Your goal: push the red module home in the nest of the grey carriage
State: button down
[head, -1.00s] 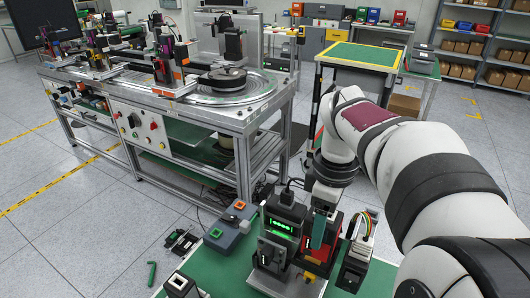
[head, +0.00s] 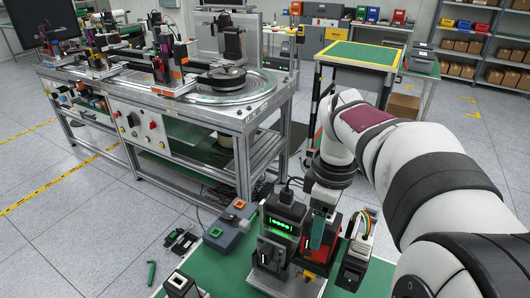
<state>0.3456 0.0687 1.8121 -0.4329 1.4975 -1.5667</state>
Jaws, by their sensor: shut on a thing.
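My gripper (head: 318,232) points down at the bench fixture, a teal finger showing at its front. It is shut on the red module (head: 317,255), which shows low down, behind and below that finger. The grey carriage (head: 272,279) stands on the green bench top, below and left of the gripper. The nest is mostly hidden by the gripper and the parts around it, so I cannot tell how deep the module sits.
A black unit with a lit green display (head: 281,224) stands close left of the gripper. A black block with coloured wires (head: 355,260) is close right. A grey-blue box with buttons (head: 231,228) lies further left. Green bench top (head: 236,272) is bare at the front left.

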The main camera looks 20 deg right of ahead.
jog(key=shift+f, duration=1)
dwell(0.5)
jog(key=shift+r, duration=0.25)
jog(key=shift+f, duration=0.35)
dwell(1.1)
jog(key=shift+r, duration=0.1)
jog(key=shift+r, duration=2.65)
